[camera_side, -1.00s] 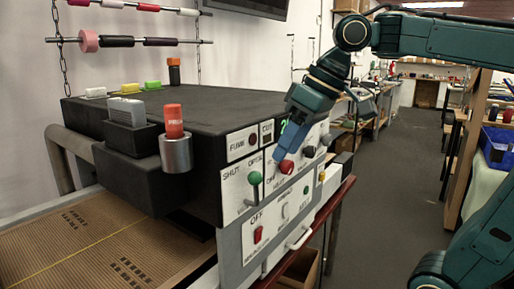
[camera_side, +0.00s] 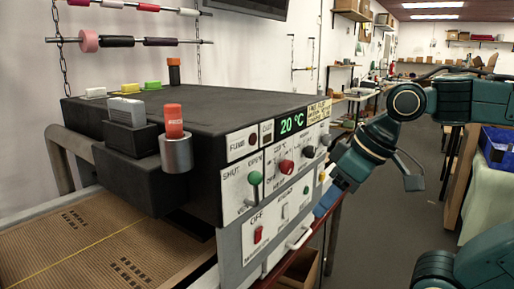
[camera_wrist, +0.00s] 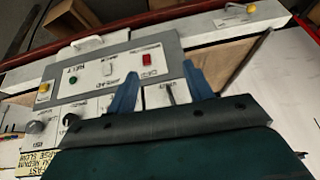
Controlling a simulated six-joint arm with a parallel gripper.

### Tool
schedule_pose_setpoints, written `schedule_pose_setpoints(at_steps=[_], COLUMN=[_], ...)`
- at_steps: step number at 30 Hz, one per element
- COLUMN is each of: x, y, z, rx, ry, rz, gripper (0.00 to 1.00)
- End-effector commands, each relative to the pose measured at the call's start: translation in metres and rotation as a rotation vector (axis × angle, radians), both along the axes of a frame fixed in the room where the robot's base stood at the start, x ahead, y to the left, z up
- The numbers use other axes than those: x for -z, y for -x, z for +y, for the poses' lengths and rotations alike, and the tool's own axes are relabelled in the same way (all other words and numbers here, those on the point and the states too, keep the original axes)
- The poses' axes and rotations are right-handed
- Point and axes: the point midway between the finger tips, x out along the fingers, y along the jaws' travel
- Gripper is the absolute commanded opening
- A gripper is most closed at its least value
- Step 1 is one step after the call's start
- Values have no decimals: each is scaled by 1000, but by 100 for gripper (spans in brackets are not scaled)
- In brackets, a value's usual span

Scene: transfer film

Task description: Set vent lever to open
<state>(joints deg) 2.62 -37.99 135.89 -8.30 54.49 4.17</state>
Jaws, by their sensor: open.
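The vent lever (camera_side: 255,177) has a green ball on a thin stem, on the front panel of the dark machine in the side view. The SHUT label is at its left and the OPEN label above its right. The stem leans slightly right at the top; I cannot tell its exact setting. My gripper (camera_side: 325,203) is in front of the panel's right end, well right of the lever and apart from it. In the wrist view my gripper (camera_wrist: 159,69) is open, with nothing held. The green ball is not visible there.
A red knob (camera_side: 286,167) and a black knob (camera_side: 309,152) sit right of the lever. A red switch (camera_side: 258,235) is below it. A white drawer handle (camera_side: 299,238) sticks out low. A can with a red-capped bottle (camera_side: 174,122) stands at the left corner. The display reads 20 °C.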

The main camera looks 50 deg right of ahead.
Motion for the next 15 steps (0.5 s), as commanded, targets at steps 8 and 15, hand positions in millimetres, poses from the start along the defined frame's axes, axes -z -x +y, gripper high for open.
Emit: schedule_pose_setpoints(at_steps=[8, 15], x=[23, 31], y=[18, 24], z=[-11, -16], rx=[24, 33], ry=[38, 53], rz=[-9, -12], gripper=[51, 51])
